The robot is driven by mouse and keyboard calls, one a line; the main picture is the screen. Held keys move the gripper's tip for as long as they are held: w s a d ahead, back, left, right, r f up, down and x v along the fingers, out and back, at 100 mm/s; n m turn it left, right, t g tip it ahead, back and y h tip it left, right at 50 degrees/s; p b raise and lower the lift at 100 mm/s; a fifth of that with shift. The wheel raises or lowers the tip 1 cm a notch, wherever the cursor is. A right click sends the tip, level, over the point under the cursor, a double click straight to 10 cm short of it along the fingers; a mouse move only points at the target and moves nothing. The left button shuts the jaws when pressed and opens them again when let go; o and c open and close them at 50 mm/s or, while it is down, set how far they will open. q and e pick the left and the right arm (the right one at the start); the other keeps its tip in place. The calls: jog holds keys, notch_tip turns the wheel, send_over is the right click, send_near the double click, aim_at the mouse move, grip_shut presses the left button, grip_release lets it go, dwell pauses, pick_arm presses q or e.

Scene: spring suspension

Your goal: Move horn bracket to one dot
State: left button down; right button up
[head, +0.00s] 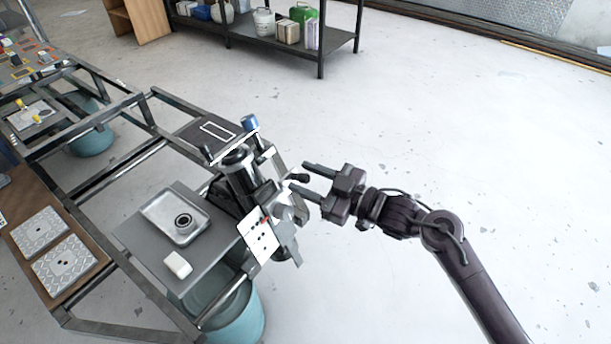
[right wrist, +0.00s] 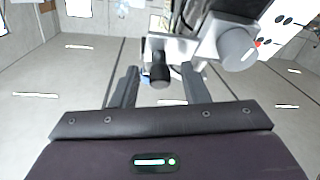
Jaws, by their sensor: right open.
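A metal spring-suspension device (head: 240,180) stands at the right end of the frame bench. A short black knob (head: 299,178) sticks out from its right side, on what looks like the horn bracket; I cannot make out the bracket's full outline. A white plate with black dots and a red mark (head: 262,238) is on the device's front; part of it shows in the right wrist view (right wrist: 285,30). My right gripper (head: 298,175) is open, its fingers on either side of the knob. The right wrist view shows the knob (right wrist: 160,76) between the fingers with gaps both sides. My left gripper is not in view.
A metal tray (head: 158,208) with a round part (head: 184,223) and a white block (head: 178,264) lie on the grey bench top. A blue-green drum (head: 245,318) stands below. A loaded shelf (head: 270,40) is at the back. The floor right of the device is clear.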

jog(key=shift+w+a, duration=0.15)
jog(key=shift+a, duration=0.15)
grip_shut()
